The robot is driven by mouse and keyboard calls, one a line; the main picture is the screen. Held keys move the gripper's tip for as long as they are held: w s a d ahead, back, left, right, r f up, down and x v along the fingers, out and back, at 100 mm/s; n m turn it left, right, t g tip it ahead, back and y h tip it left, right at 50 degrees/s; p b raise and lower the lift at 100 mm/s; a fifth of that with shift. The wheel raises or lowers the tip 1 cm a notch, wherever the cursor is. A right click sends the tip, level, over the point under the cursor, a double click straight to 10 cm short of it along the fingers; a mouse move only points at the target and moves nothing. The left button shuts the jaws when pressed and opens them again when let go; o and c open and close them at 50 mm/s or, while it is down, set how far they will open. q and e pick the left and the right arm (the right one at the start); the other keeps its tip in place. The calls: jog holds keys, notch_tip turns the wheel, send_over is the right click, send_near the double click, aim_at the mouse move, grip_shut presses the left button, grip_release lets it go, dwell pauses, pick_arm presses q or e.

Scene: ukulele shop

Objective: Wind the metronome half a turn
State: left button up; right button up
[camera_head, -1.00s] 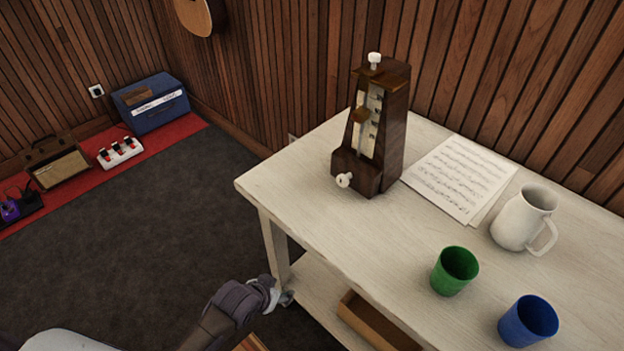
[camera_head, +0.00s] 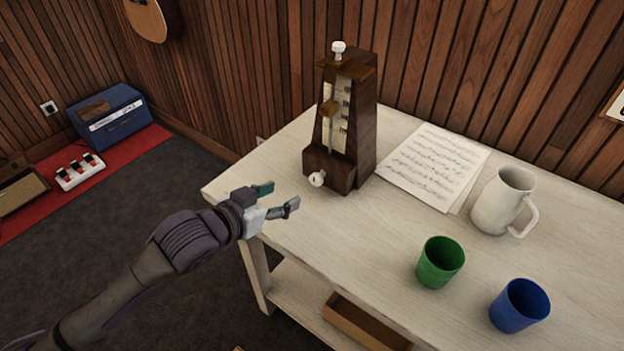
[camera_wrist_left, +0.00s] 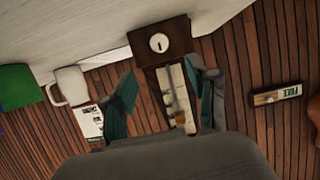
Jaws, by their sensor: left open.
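The dark wooden metronome (camera_head: 343,125) stands upright on the white table (camera_head: 300,225), with a pale scale and a pendulum on its front. Its white winding knob (camera_head: 317,179) sticks out low on the front. My left gripper (camera_head: 279,197) is open and empty over the table's left edge, a short way left of the knob and apart from it. In the left wrist view the metronome (camera_wrist_left: 158,34) appears upside down, with the knob (camera_wrist_left: 159,43) beyond and between the open fingers (camera_wrist_left: 163,92). My right gripper is not in view.
Sheet music (camera_head: 432,167) lies right of the metronome. A white pitcher (camera_head: 503,202), a green cup (camera_head: 440,262) and a blue cup (camera_head: 519,305) stand farther right. The tabletop in front of the metronome is clear. A drawer or box (camera_head: 365,325) sits below the tabletop.

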aim_at(316, 181)
pick_arm(q)
jog(key=x, duration=1.2)
jog(key=shift+w+d, duration=0.15)
jog(key=shift+d, duration=0.05)
grip_shut()
jog(key=shift+r+m+p, duration=0.15)
jog(key=shift+m+p, duration=0.15)
jog(key=shift+p, duration=0.1)
jog(key=shift+d+m+t+y+p, duration=0.1)
jog(key=shift+m+t+y+p, duration=0.45)
jog(key=shift+p, duration=0.25)
jog(key=shift+m+t+y+p, duration=0.25)
jog(key=shift+m+t+p, duration=0.15)
jog(key=shift+m, duration=0.35)
jog(key=shift+d+f+m+t+y, duration=0.1)
jog(key=shift+f+m+t+y, duration=0.15)
jog(key=shift+m, duration=0.45)
